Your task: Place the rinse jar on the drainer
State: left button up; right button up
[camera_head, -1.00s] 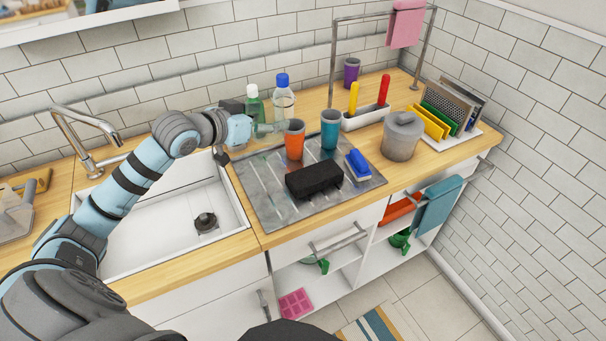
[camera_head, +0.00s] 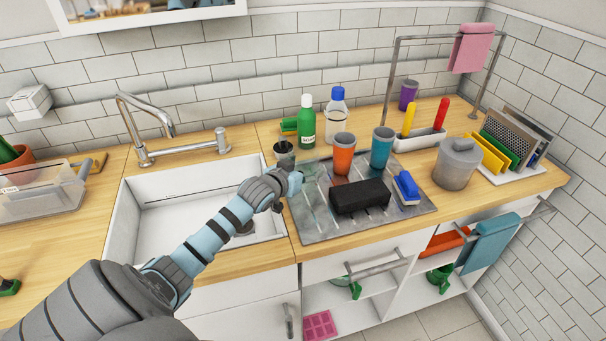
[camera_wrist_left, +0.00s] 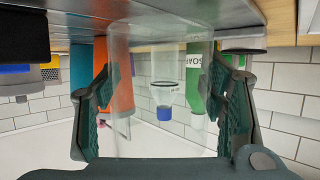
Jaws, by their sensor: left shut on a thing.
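The rinse jar (camera_wrist_left: 137,95) is a clear, see-through cylinder in the left wrist view, which is upside down. My left gripper (camera_wrist_left: 160,100) is shut on it, with one dark finger at each side. In the head view my left gripper (camera_head: 291,183) is over the left edge of the grey metal drainer (camera_head: 318,229); the jar is hard to make out there. In the wrist view the jar's base overlaps the drainer (camera_wrist_left: 180,12); I cannot tell if they touch. My right gripper is out of view.
On the drainer stand an orange cup (camera_head: 343,156), a teal cup (camera_head: 381,150), a black block (camera_head: 360,197) and a blue brush (camera_head: 406,187). A green bottle (camera_head: 306,125), a clear bottle (camera_head: 336,125) and a dark cup (camera_head: 284,153) stand behind. The drainer's front left is clear.

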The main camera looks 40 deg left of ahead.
pick_arm(q)
jog(key=shift+f, duration=0.35)
jog(key=shift+f, duration=0.1)
jog(key=o, duration=1.6)
jog(key=shift+s+r, duration=0.1)
jog(key=shift+r, duration=0.1)
jog(key=p+v, duration=0.4)
jog(key=v, duration=0.7)
jog(key=shift+s+d+r, duration=0.1)
jog(key=shift+s, duration=0.25)
